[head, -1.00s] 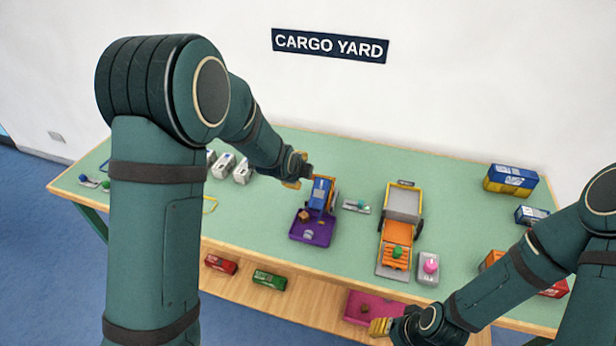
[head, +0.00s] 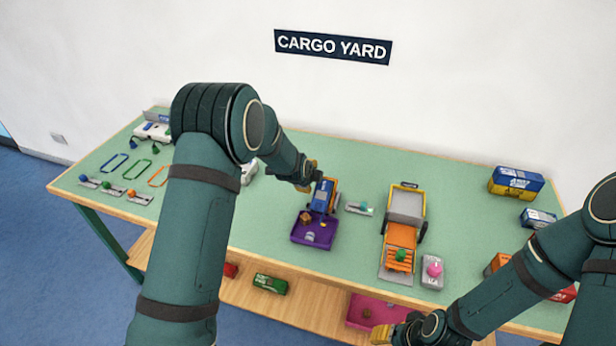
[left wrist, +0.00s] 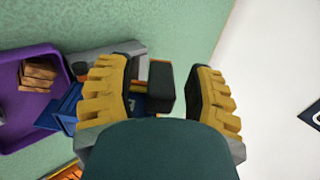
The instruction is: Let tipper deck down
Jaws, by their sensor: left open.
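The blue tipper (head: 323,195) stands mid-table behind a purple tray (head: 300,240). Its blue deck looks tilted toward the tray, though the exact angle is hard to tell. My left gripper (head: 310,176) is at the tipper's far left end. In the left wrist view my left gripper (left wrist: 166,78) is open, with a dark block-like part (left wrist: 160,86) of the tipper showing between its fingers. I cannot tell whether they touch it. The tray holds a brown block (left wrist: 38,73). My right gripper (head: 384,333) is low at the table's front edge, its jaws unclear.
An orange and grey vehicle (head: 405,208) stands right of the tipper, with a pink knob (head: 433,267) on a plate beside it. A small plate with a green knob (head: 361,208) lies between them. Blue and yellow containers (head: 516,183) are at the right. A shelf (head: 240,292) is below.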

